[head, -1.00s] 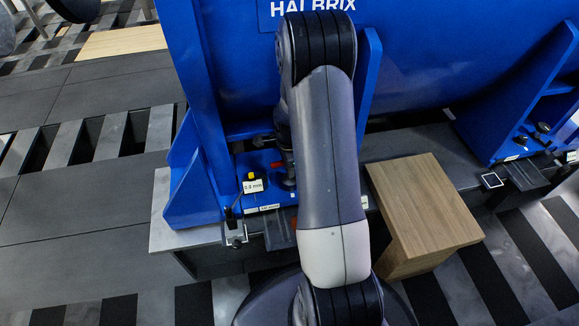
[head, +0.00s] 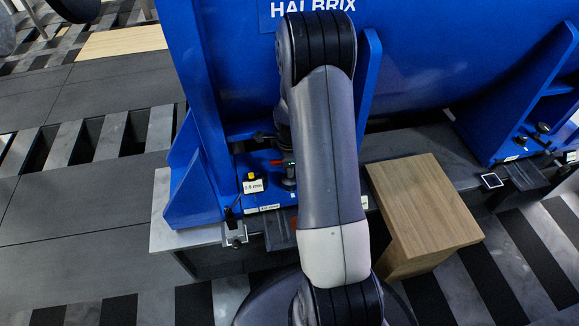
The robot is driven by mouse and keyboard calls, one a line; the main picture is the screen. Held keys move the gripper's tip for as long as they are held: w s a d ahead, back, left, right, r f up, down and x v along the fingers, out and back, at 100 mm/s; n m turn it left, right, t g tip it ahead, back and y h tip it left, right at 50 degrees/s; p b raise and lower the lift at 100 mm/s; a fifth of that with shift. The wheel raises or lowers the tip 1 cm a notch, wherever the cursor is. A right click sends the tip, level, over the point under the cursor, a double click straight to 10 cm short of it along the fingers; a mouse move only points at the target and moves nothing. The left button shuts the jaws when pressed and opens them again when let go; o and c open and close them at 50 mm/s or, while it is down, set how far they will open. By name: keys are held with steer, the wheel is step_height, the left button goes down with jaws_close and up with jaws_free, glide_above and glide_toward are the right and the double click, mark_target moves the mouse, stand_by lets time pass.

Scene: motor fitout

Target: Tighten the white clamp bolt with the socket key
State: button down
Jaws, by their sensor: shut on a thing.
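My forearm covers most of the work spot in the head view. My gripper (head: 288,174) shows only as a dark sliver at the forearm's left edge, low over the blue foot of the motor. It is shut on what seems to be the socket key (head: 277,162), of which a small red part shows. The jaws and the key's lower end are hidden. I cannot make out the white clamp bolt, nor whether the key sits on it.
The blue motor housing (head: 430,60) rises behind, its ribbed foot (head: 192,190) on a grey base. A yellow-topped piece (head: 250,176) and a 0.9 mm label (head: 253,187) are left of the gripper. A wooden block (head: 425,200) stands right of the forearm. A dark-screened device (head: 492,181) lies farther right.

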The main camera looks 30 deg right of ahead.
steer(key=shift+r, duration=0.2)
steer(key=shift+r+p, duration=2.75)
steer(key=shift+r, duration=0.85)
